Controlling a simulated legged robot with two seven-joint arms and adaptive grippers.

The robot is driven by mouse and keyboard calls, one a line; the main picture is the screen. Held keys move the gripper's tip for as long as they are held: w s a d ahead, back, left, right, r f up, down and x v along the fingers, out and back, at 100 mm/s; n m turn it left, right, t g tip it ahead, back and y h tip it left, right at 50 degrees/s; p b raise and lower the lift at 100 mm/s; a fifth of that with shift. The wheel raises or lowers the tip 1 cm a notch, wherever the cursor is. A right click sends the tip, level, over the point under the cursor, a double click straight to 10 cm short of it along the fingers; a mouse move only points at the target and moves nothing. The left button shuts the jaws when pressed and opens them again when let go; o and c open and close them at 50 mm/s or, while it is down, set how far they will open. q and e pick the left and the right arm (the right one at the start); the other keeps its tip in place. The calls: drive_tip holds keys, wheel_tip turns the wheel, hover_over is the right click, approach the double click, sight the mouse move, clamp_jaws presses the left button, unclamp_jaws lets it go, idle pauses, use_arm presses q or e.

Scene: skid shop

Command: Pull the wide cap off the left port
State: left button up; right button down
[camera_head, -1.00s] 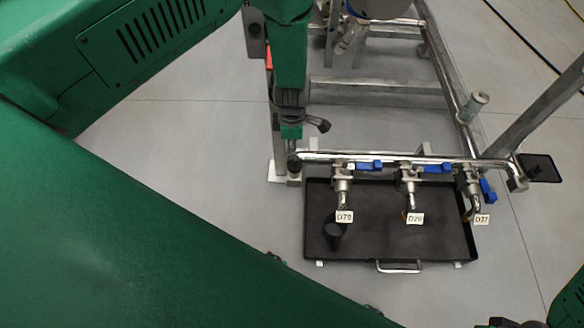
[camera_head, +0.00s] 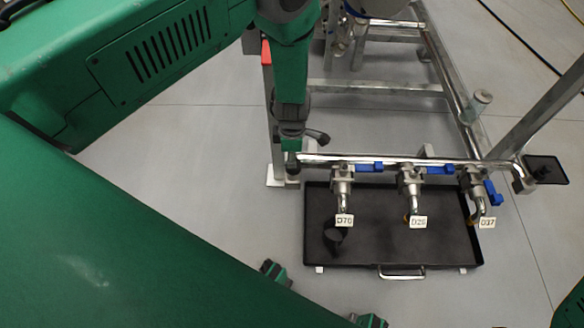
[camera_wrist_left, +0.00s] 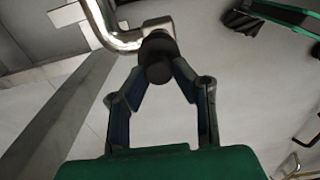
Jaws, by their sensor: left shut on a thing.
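My left arm comes down from the top in the head view, and its gripper (camera_head: 292,150) is at the left end of the horizontal metal pipe (camera_head: 390,161). In the left wrist view the left gripper (camera_wrist_left: 160,72) has both fingertips closed against the sides of a round black cap (camera_wrist_left: 158,50). The cap sits at the end of a bent metal pipe (camera_wrist_left: 100,25) and appears to touch it. In the head view the arm and fingers largely hide the cap. My right gripper is out of view.
A black tray (camera_head: 390,257) lies below several valves with blue handles (camera_head: 440,169) and tags such as D70 (camera_head: 344,220). A black cup-like piece (camera_head: 334,240) stands in the tray. Metal frame legs (camera_head: 540,110) rise at right.

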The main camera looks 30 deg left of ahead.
use_arm(q)
drive_tip(key=shift+w+d+r, duration=0.15)
drive_tip(key=shift+d+r, duration=0.1)
drive_tip(key=shift+r, duration=0.1)
clamp_jaws()
drive_tip(key=shift+a+r+p, duration=0.15)
drive_tip(key=shift+r+p, duration=0.9)
drive_tip(key=shift+p, duration=0.05)
drive_tip(key=shift+r+p, duration=0.6)
drive_tip(key=shift+r, duration=0.15)
drive_tip(key=shift+f, duration=0.1)
